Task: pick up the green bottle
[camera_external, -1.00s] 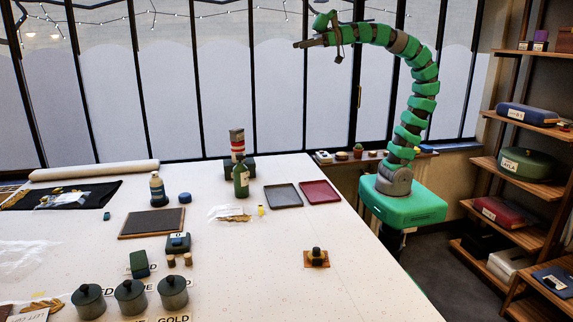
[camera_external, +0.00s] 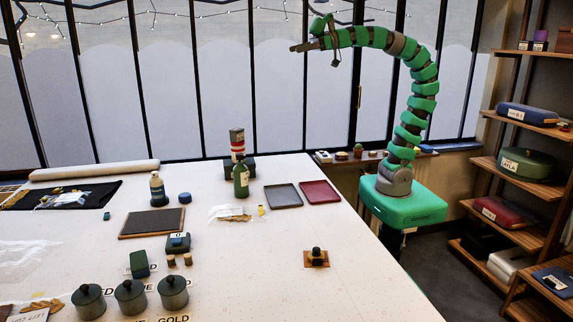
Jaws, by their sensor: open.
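The green bottle (camera_external: 241,182) stands upright on the white table (camera_external: 265,262), towards its far side. It has a pale label and a narrow neck. A red and white striped can on a dark block stands right behind it and partly overlaps it in view. My gripper (camera_external: 298,47) is at the end of my raised green arm, high above the table's far right part. It points left and is well above and to the right of the bottle. It is open, and nothing shows between its fingers.
A grey tray (camera_external: 283,196) and a red tray (camera_external: 320,192) lie right of the bottle. A clear bag (camera_external: 232,214) lies in front of it. Another bottle (camera_external: 158,189) stands to the left. Lidded pots (camera_external: 130,297) stand at the front. The table's right front is mostly clear.

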